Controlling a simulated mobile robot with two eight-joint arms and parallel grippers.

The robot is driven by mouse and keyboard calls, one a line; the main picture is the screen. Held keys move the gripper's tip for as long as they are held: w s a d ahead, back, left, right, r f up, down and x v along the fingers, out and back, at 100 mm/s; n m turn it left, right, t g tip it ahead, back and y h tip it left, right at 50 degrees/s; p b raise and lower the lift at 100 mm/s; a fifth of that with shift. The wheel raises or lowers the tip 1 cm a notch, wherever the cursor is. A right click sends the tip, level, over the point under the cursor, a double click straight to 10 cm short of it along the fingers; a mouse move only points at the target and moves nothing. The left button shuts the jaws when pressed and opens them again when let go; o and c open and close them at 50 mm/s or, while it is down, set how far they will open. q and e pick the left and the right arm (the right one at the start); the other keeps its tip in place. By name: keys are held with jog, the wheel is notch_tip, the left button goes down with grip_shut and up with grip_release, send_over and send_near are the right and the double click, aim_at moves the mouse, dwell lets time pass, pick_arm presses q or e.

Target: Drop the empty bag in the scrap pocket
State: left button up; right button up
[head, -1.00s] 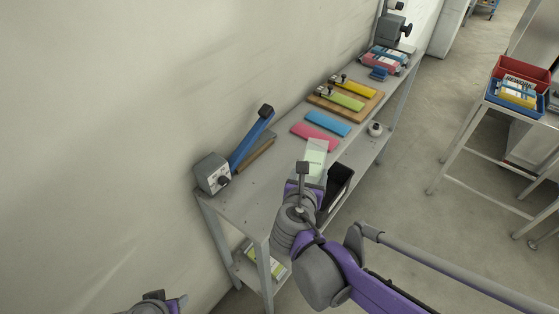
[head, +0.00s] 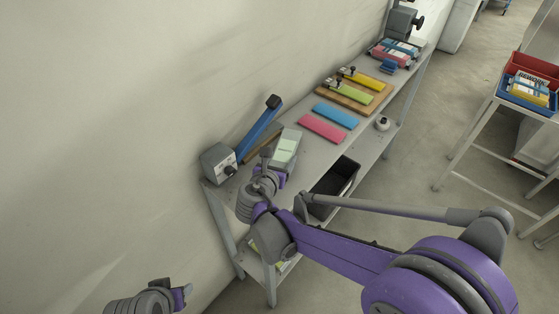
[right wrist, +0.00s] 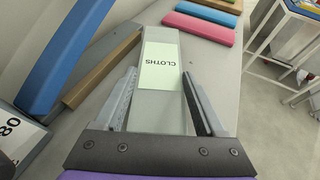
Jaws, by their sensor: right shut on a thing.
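My right gripper (head: 273,172) is shut on a flat, pale bag (head: 286,146) with a light green label. In the right wrist view, the bag (right wrist: 160,112) lies between the two fingers of the right gripper (right wrist: 165,92), and its label reads CLOTHS. The bag is over the near end of the grey bench, beside the sealer. A dark open pocket (head: 350,172) is at the bench's front edge, right of the bag and apart from it. My left gripper (head: 180,293) is low at the left, away from the bench; its jaws are unclear.
A sealer with a grey box (head: 217,162) and raised blue arm (head: 259,128) stands left of the bag. Pink (head: 322,128) and blue (head: 336,116) cloths lie farther along the bench (head: 312,155). A side table with a red tray (head: 530,68) stands right.

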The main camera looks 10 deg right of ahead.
jog(key=shift+w+a+f, duration=0.15)
jog(key=shift+w+f, duration=0.05)
jog(key=shift+f, duration=0.2)
jog(key=o, duration=0.9)
jog(key=shift+f, duration=0.15)
jog(key=shift+c, duration=0.2)
jog(key=o, duration=0.4)
